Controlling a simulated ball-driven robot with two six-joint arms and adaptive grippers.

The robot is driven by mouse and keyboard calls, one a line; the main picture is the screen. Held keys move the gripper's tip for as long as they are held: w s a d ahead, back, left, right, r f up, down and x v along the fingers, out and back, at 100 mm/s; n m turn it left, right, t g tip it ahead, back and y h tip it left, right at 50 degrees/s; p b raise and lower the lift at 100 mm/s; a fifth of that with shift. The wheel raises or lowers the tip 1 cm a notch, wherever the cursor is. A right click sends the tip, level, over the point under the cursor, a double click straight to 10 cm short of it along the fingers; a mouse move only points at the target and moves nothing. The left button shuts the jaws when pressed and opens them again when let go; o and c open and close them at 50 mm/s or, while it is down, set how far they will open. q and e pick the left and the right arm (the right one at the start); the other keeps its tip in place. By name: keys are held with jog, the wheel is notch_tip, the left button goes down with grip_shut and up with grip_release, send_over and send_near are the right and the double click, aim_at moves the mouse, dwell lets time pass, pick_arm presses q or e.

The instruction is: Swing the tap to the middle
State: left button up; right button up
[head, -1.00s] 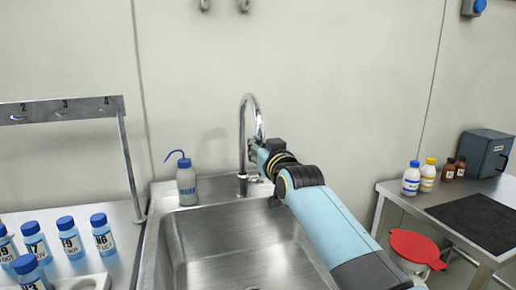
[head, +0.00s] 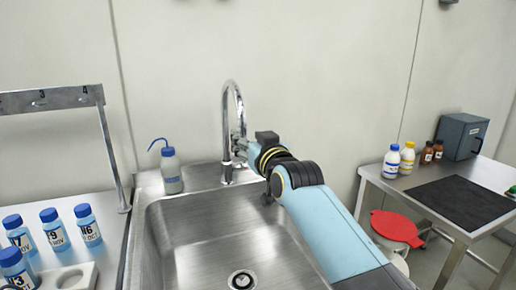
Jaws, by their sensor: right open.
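The chrome gooseneck tap (head: 225,115) stands upright at the back edge of the steel sink (head: 205,222). Its spout arches over to the right, and its outlet comes down at my right gripper (head: 239,147). My right gripper is open, just right of the tap's upright pipe and close against the lower end of the spout. The fingers are small and partly hidden by the wrist, so I cannot tell whether they touch the spout. My left gripper is out of view.
A wash bottle (head: 171,171) with a blue nozzle stands left of the tap. Blue-capped bottles (head: 87,226) and a numbered rack (head: 52,101) are on the left bench. At the right are a table with a black mat (head: 460,202) and a red lid (head: 396,226).

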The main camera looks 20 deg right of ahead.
jog(key=s, duration=0.7)
jog(key=shift+s+d, duration=0.15)
jog(key=shift+s, duration=0.2)
